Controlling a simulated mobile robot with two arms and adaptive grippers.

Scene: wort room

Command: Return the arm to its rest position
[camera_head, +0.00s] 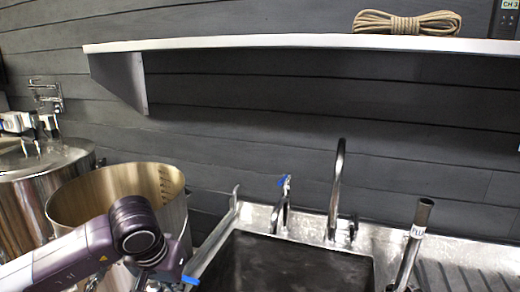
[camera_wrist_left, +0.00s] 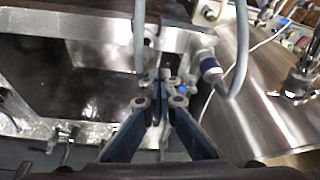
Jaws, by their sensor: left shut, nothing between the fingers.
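My left arm (camera_head: 75,255), purple and grey with a black joint, comes in from the lower left in the head view, in front of an open steel pot. Its gripper is cut off or hidden there. In the left wrist view my left gripper (camera_wrist_left: 166,92) has its fingertips together, with nothing held between them. It appears above the area beside the sink's edge. My right arm and gripper are not in view.
The open steel pot (camera_head: 170,185) and a lidded steel vessel (camera_head: 22,190) stand at left. A sink (camera_head: 290,262) with a tall tap (camera_head: 336,190) and an upright pipe (camera_head: 414,240) is at right. A white shelf (camera_head: 250,41) holding coiled rope (camera_head: 405,22) runs above.

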